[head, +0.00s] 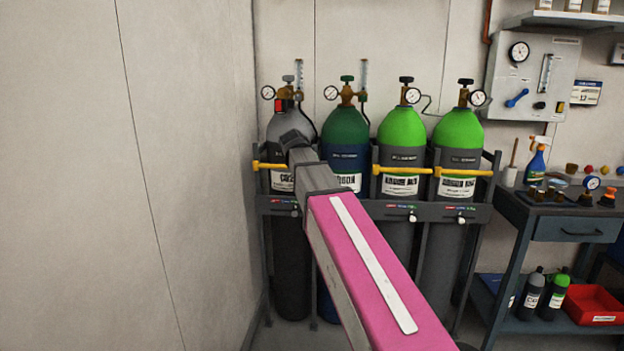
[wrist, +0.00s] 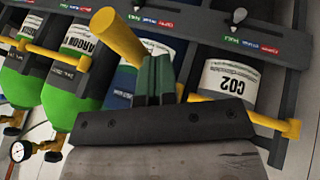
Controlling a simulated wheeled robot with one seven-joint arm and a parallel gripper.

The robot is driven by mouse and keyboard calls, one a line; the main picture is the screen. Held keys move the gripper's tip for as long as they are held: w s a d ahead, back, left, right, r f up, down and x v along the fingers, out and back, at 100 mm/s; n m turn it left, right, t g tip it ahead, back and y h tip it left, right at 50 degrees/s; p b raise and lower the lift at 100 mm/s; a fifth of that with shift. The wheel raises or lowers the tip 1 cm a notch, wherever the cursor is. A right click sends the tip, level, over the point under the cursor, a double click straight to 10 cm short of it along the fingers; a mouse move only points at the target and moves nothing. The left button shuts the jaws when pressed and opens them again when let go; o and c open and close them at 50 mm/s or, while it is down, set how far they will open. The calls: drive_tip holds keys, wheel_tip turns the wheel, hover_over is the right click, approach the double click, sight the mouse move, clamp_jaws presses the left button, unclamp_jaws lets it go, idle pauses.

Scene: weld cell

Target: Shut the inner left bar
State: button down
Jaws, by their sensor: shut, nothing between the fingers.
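In the wrist view, which is upside down, the inner left bar (wrist: 118,38) is a thick yellow bar. It sticks out toward the camera instead of lying across its blue and dark green cylinder (wrist: 128,80). My gripper (wrist: 155,62) is shut and empty, its dark green fingers close beside the bar; I cannot tell whether they touch. The fingers hide part of the bar's lower end. In the head view, my gripper (head: 292,138) is in front of the left cylinders, and the inner left bar is hidden behind my arm.
The outer left bar (wrist: 262,119) lies across the CO2 cylinder (wrist: 230,78). Yellow bars (head: 403,170) (head: 465,172) lie across the two bright green cylinders. The grey rack (head: 435,212) holds all the cylinders. A workbench (head: 560,215) stands at right; a bare wall (head: 180,180) is at left.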

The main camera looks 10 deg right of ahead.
drive_tip(key=shift+d, duration=0.1)
drive_tip(key=w+d+n+t+y, duration=0.1)
drive_tip(key=w+d+n+y, duration=0.2)
drive_tip(key=d, duration=0.6)
drive_tip(key=w+d+n+t+y, duration=0.1)
drive_tip(key=w+d+n+y, duration=0.2)
drive_tip(key=w+d+n, duration=0.4)
drive_tip(key=shift+d+n+t+y, duration=0.3)
drive_tip(key=shift+d+n, duration=1)
drive_tip(key=shift+d, duration=0.5)
drive_tip(key=shift+w, duration=0.15)
